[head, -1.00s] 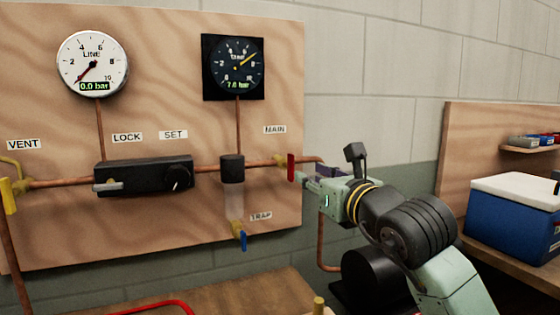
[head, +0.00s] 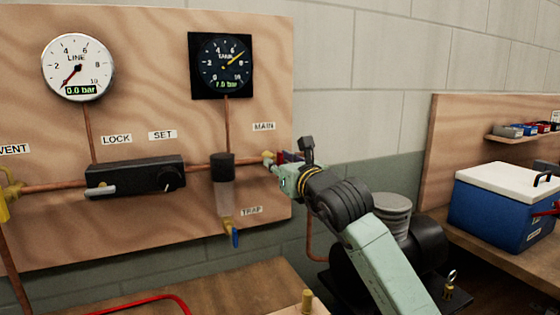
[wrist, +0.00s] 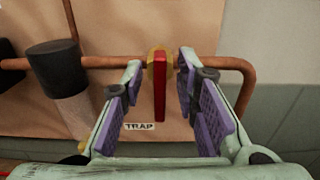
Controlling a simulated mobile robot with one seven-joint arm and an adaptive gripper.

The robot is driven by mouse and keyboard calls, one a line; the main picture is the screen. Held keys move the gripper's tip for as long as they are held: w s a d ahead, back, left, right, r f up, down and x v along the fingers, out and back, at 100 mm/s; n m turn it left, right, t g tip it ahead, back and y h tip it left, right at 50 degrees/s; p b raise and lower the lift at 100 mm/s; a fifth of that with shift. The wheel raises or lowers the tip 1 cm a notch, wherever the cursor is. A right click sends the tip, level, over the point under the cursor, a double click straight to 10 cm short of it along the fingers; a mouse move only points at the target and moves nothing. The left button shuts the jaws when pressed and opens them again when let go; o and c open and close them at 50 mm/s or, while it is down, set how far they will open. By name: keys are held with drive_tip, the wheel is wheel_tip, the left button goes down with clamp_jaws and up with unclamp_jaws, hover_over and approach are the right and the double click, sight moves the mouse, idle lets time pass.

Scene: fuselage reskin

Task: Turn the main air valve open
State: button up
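The main air valve is a brass body (wrist: 148,65) on a horizontal copper pipe, with a red lever (wrist: 160,90). In the wrist view the lever hangs straight down, crosswise to the pipe. In the head view my gripper mostly covers it below the MAIN label (head: 263,127); a little red (head: 280,156) shows. My gripper (wrist: 160,72) is open, with one purple-padded finger on each side of the lever. Gaps show between the lever and both pads. It also shows at the valve in the head view (head: 276,170).
The LINE gauge (head: 77,67) reads 0.0 bar. The TANK gauge (head: 223,65) needle points near 7. A black regulator (head: 135,178) and a filter bowl (head: 224,195) sit left of the valve. The TRAP valve's blue lever (head: 235,238) hangs below. A blue cooler (head: 500,215) stands right.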

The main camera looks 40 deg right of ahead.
drive_tip(key=shift+c, duration=0.4)
clamp_jaws()
